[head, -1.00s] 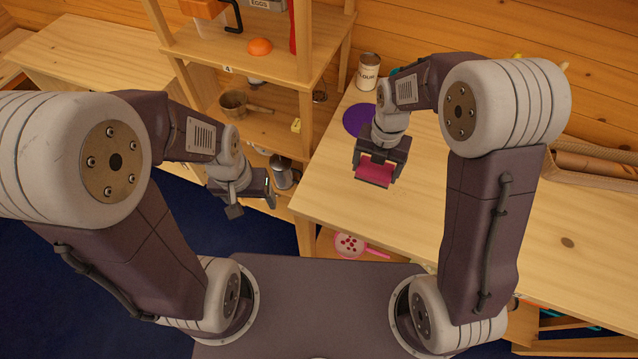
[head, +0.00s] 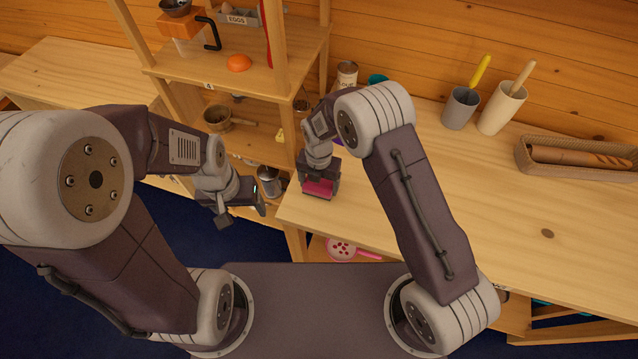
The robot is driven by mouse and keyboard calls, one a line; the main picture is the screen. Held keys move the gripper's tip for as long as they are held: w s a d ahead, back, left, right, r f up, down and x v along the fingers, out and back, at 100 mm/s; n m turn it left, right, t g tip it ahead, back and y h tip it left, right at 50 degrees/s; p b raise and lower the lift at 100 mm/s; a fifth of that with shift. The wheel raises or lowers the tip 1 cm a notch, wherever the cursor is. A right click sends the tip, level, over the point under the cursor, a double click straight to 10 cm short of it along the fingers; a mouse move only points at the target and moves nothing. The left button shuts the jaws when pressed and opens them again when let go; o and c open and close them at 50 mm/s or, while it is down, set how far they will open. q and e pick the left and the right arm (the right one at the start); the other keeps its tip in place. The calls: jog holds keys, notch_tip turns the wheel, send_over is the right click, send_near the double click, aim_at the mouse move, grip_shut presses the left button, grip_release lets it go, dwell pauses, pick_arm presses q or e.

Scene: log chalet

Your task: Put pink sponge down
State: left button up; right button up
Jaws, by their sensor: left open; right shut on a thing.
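The pink sponge (head: 318,190) is held between the fingers of my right gripper (head: 319,186), at the left end of the wooden counter (head: 450,200), near its front left corner. I cannot tell whether the sponge touches the counter top or is a little above it. My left gripper (head: 243,208) is open and empty. It is to the left of the counter, in front of the shelf unit, above the dark blue floor.
The wooden shelf unit (head: 280,50) stands just left of the sponge, with an orange half-round item (head: 239,63) and a pot (head: 222,120). A grey cup (head: 460,108), a cream holder (head: 500,108) and a bread basket (head: 575,172) stand at the counter's back. The counter's middle is clear.

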jog(key=shift+f, duration=0.4)
jog(key=shift+d, duration=0.1)
jog(key=shift+f, duration=0.15)
jog(key=o, duration=1.4)
jog(key=shift+r, duration=0.35)
notch_tip(320, 180, up, 12)
jog(key=shift+f+b, duration=0.1)
jog(key=shift+b, duration=0.65)
